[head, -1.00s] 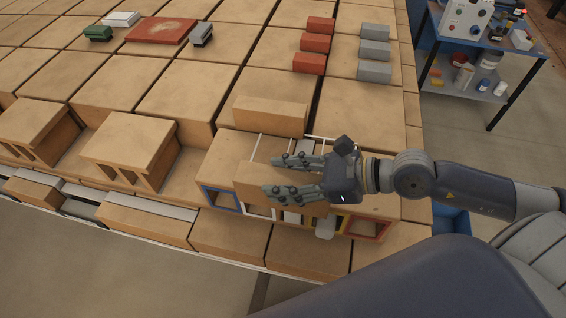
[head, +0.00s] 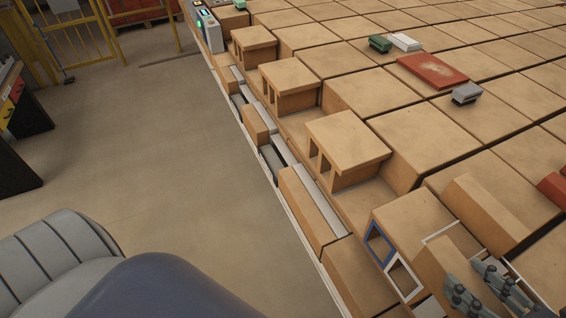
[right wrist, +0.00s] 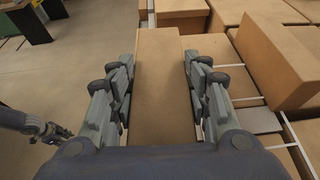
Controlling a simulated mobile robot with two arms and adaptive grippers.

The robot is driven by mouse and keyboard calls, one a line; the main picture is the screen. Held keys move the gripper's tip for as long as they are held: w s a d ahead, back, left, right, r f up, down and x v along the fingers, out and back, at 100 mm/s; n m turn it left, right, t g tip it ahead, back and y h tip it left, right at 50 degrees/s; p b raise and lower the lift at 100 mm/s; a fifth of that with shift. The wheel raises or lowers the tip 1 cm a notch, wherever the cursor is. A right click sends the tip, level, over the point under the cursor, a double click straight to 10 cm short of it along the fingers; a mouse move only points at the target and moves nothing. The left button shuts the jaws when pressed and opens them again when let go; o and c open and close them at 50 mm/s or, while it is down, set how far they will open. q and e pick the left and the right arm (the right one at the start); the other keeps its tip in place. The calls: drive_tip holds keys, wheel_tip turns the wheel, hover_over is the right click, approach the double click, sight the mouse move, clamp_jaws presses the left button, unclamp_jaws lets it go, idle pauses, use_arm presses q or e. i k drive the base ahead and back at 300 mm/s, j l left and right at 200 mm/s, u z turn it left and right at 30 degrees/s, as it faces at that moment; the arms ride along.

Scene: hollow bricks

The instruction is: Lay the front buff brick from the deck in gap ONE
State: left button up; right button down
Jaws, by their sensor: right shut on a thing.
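My right gripper (head: 490,292) is at the lower right corner of the head view, partly cut off by the frame. In the right wrist view (right wrist: 160,95) its fingers are shut on the sides of a long buff brick (right wrist: 160,75). This brick also shows in the head view (head: 437,268), by the deck with blue and white framed openings. I cannot tell whether it touches the deck. A second buff brick (head: 487,212) lies behind it. Breaks in the front brick row include a dark one (head: 271,162); no label for gap ONE is readable. My left gripper (right wrist: 58,132) is small in the right wrist view.
Hollow buff blocks (head: 345,145) with overhanging tops stand along the front edge. A red slab (head: 433,71), a green block (head: 380,43) and grey blocks (head: 466,93) lie on the large block surface. Open floor (head: 180,150) is left of the edge.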

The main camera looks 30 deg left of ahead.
sight(274, 162)
drive_tip(key=i+j, duration=0.1)
drive_tip(key=j, duration=0.35)
drive_tip(key=i+j, duration=0.1)
drive_tip(key=j, duration=0.35)
drive_tip(key=i+j, duration=0.15)
drive_tip(key=j, duration=0.3)
drive_tip(key=i+j, duration=0.1)
drive_tip(key=j, duration=0.35)
drive_tip(key=i+j, duration=0.1)
drive_tip(key=j, duration=0.35)
drive_tip(key=i+j, duration=0.1)
drive_tip(key=j, duration=0.4)
drive_tip(key=i+j, duration=0.2)
drive_tip(key=i, duration=0.3)
